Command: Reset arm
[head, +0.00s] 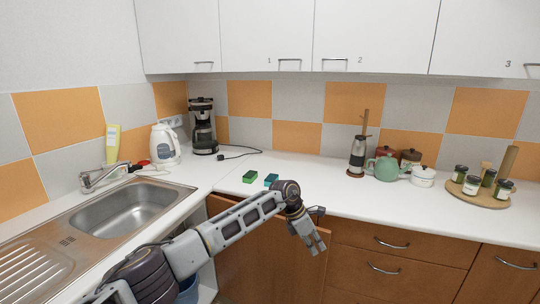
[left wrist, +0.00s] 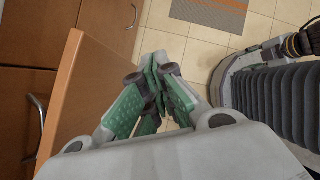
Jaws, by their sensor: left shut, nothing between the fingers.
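My left arm comes in from the lower left in the head view and reaches across the front of the counter. My left gripper (head: 315,246) points down in front of the cabinet fronts, below the counter edge. In the left wrist view, the left gripper (left wrist: 158,88) has its green-padded fingers together with nothing between them, above the tiled floor. An orange-brown cabinet door (left wrist: 85,85) stands close beside it on the left, also seen in the head view (head: 270,255). My right gripper is not in view.
A sink (head: 125,212) is at left on the white counter (head: 310,186). A green sponge (head: 250,177) and a teal one (head: 271,180) lie near the arm. A kettle (head: 165,145), coffee maker (head: 202,128), teapot (head: 384,169) and spice tray (head: 478,198) stand farther back.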

